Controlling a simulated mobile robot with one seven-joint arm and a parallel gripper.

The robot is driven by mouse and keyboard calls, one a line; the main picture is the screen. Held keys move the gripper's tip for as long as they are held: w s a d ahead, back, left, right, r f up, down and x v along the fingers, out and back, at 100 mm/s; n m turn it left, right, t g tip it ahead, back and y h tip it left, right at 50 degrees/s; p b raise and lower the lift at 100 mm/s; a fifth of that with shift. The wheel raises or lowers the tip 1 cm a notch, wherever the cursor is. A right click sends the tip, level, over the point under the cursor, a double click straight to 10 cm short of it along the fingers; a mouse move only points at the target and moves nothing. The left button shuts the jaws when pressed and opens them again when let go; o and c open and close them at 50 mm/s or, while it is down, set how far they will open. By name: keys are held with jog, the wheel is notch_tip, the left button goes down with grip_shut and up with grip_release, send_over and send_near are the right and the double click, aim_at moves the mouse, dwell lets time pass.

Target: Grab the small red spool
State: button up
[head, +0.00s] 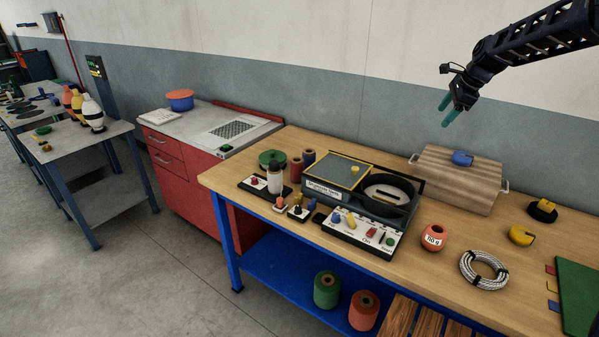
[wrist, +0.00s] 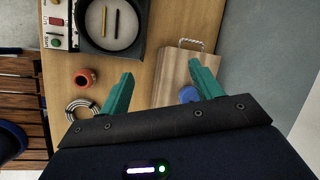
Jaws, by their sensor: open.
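A small dark-red spool (head: 296,168) stands upright at the back left of the wooden workbench (head: 262,152), next to a dark blue one (head: 308,158). A larger orange-red spool (head: 364,310) stands on the blue lower shelf beside a green spool (head: 326,289). My gripper (head: 447,112) is open and empty, high above the bench's right part, far right of the small dark-red spool. In the wrist view the open teal fingers (wrist: 160,70) point over the bench and wooden box. No small red spool can be made out there.
A wooden box (head: 457,181) with a blue object on top (head: 462,158) is below my gripper. A round-dished machine (head: 345,197) stands between it and the small spools. The wall is behind.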

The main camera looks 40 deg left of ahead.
jog(key=a+f+m, duration=0.2)
jog(key=a+f, duration=0.2)
jog(key=a, duration=0.8)
jog(key=m+g, duration=0.1)
jog(key=m, duration=0.4)
send_over(296, 165)
jog(key=w+d, duration=0.2)
jog(key=w, duration=0.1)
notch_tip(296, 165, down, 17)
jog(key=shift+s+x, duration=0.15)
jog(key=shift+x, duration=1.6)
jog(key=shift+s+x, duration=0.15)
jog(key=shift+x, duration=1.6)
jog(key=shift+s+x, duration=0.15)
jog(key=shift+x, duration=1.6)
jog(key=shift+a, duration=0.15)
jog(key=c, duration=0.8)
